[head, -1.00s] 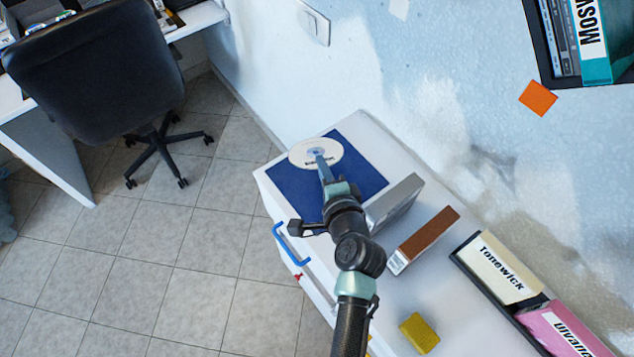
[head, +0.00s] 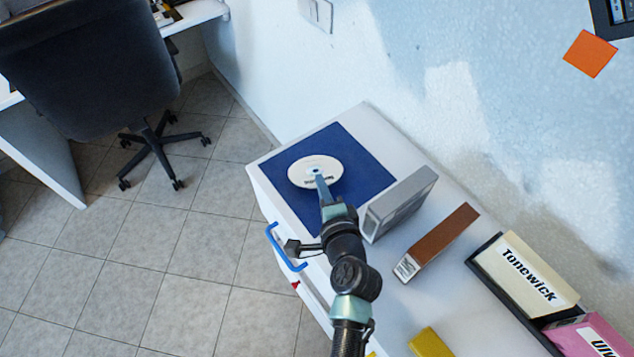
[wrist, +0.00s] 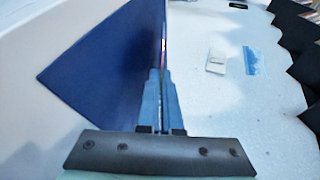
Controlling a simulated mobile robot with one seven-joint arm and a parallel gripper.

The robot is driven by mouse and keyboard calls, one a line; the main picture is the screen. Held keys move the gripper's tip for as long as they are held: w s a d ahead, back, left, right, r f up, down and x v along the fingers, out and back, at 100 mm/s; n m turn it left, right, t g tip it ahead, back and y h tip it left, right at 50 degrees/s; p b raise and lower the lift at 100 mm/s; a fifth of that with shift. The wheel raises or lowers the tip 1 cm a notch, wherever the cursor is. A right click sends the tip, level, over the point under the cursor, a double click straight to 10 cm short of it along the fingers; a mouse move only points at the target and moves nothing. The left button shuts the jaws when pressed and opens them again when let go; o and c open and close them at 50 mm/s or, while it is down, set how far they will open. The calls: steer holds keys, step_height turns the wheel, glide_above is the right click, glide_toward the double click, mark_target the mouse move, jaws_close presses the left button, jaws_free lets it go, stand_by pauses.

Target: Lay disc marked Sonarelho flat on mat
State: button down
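A white disc (head: 306,168) with a small dark label, too small to read, shows in the head view over the left part of the blue mat (head: 365,165). My gripper (head: 320,180) is shut on the disc's near part, with the fingers reaching in to the centre. In the wrist view the disc (wrist: 164,35) is a thin edge-on line between the fingertips (wrist: 160,75), with the mat (wrist: 100,75) to its left. I cannot tell whether the disc touches the mat or hangs just above it.
A grey case (head: 400,203) stands at the mat's right edge, close to my gripper. A brown case (head: 437,242), a yellow block (head: 430,343) and a black holder with a Tonewick box (head: 525,275) lie further right. The wall runs behind the cabinet.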

steer(key=c, duration=1.5)
jaws_free()
steer(key=shift+f, duration=0.1)
steer(key=shift+c, duration=0.2)
steer(key=o, duration=0.3)
steer(key=shift+p+v, duration=1.15)
steer(key=shift+v, duration=2.85)
step_height(320, 180, up, 7)
steer(key=s+p, duration=0.2)
steer(key=p, duration=0.4)
steer(key=shift+s+d, duration=0.3)
steer(key=shift+s, duration=0.05)
